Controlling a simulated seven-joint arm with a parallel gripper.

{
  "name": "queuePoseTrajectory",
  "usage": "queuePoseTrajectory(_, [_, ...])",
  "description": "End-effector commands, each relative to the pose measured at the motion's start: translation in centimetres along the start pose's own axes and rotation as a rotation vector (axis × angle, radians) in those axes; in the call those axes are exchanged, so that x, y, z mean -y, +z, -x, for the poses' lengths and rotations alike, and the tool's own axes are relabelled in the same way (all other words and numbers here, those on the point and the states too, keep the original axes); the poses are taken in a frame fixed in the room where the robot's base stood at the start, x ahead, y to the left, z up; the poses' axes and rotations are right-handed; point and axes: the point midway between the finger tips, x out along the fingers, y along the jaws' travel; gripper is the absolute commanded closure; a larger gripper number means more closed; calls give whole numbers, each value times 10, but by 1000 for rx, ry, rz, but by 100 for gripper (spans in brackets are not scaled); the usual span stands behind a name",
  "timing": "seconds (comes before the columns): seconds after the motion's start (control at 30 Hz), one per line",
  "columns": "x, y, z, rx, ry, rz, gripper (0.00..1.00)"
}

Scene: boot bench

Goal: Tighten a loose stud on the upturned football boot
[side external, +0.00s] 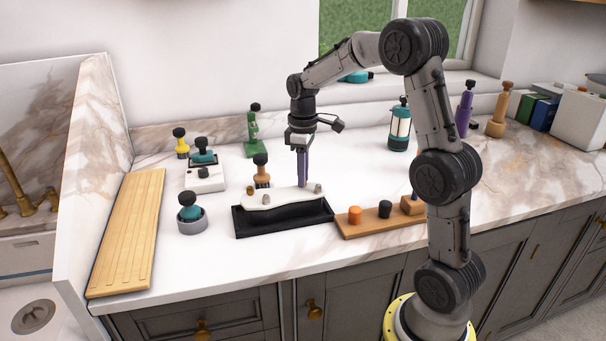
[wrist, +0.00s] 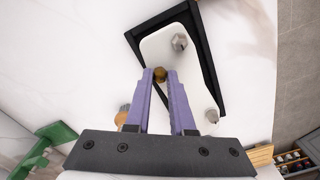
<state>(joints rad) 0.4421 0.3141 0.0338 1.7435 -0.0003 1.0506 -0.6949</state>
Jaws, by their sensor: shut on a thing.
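The upturned football boot shows its white sole (side external: 285,198) above a black tray (side external: 285,226); the sole also shows in the wrist view (wrist: 158,48). My gripper (side external: 303,184), with purple fingers pointing down, is shut on a brass stud (wrist: 160,74), between the fingertips in the wrist view (wrist: 160,78). The fingers hide this stud in the side view. Grey studs stand near the right end (side external: 318,187) and the front left (side external: 267,199) of the sole. I cannot tell how tightly any stud sits.
A wooden-handled brush (side external: 261,172) stands close behind the tray. A wooden rack (side external: 370,226) with orange and black pieces lies to the right. A grey pot (side external: 192,224) and a wooden board (side external: 128,235) are on the left. The white counter behind the boot is mostly clear.

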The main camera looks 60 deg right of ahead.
Motion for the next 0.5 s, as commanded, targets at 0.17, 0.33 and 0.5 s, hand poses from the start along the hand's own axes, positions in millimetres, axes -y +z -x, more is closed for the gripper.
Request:
queuePoseTrajectory(0.17, [0, 0, 0, -1, 0, -1, 100])
queuePoseTrajectory(0.33, [0, 0, 1, -2, 1, -19, 100])
queuePoseTrajectory(0.5, [0, 0, 1, -2, 1, -84, 100])
